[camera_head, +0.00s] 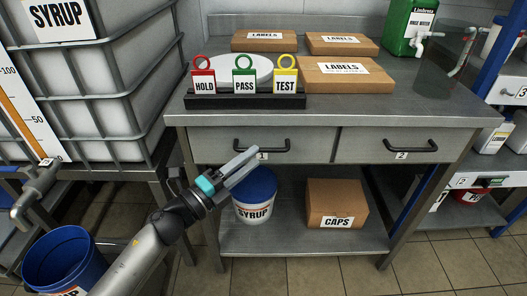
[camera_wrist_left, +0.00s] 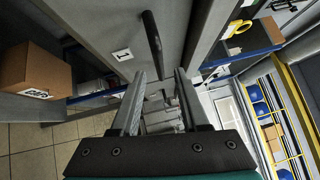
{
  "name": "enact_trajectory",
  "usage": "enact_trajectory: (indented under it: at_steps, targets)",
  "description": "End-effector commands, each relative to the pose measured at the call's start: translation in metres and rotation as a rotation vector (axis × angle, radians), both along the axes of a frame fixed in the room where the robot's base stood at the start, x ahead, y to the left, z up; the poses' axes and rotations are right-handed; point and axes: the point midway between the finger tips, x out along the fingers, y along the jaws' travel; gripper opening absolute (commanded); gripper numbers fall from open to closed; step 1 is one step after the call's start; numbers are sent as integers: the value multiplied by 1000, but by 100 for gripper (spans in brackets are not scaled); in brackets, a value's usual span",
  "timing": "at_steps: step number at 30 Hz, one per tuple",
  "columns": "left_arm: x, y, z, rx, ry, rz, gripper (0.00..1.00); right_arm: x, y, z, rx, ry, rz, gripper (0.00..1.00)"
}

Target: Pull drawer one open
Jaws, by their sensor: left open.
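Drawer one (camera_head: 238,147) is the left drawer under the grey metal worktop, marked with a small label 1 (camera_head: 262,156). Its front looks flush with the frame and shut. Its black bar handle (camera_head: 284,145) runs level across the front. My left gripper (camera_head: 250,158) is open in front of the drawer, by the handle's left part. In the left wrist view the black handle (camera_wrist_left: 151,38) lies ahead of the open fingers (camera_wrist_left: 160,74), its near end close to the gap between the tips. I cannot tell whether they touch. My right gripper is in neither view.
Drawer two (camera_head: 375,146) is beside it on the right. The worktop (camera_head: 420,105) holds a sign rack (camera_head: 245,101) and several boxes. Below are a syrup bucket (camera_head: 256,198) and a caps box (camera_head: 337,203). A syrup tank (camera_head: 95,95) stands left.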

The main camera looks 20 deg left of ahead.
Motion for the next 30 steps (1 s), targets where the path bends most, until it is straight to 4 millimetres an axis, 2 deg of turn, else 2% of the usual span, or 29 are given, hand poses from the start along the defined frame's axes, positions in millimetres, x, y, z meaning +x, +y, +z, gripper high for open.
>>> enact_trajectory:
  at_steps: [3,9,23,30]
  targets:
    - [16,-9,2,0,-2,-1,45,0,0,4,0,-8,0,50]
    - [34,-19,5,-1,0,-1,45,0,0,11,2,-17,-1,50]
    - [42,-23,6,-1,2,1,45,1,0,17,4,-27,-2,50]
    - [41,-23,6,-1,2,0,18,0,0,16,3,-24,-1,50]
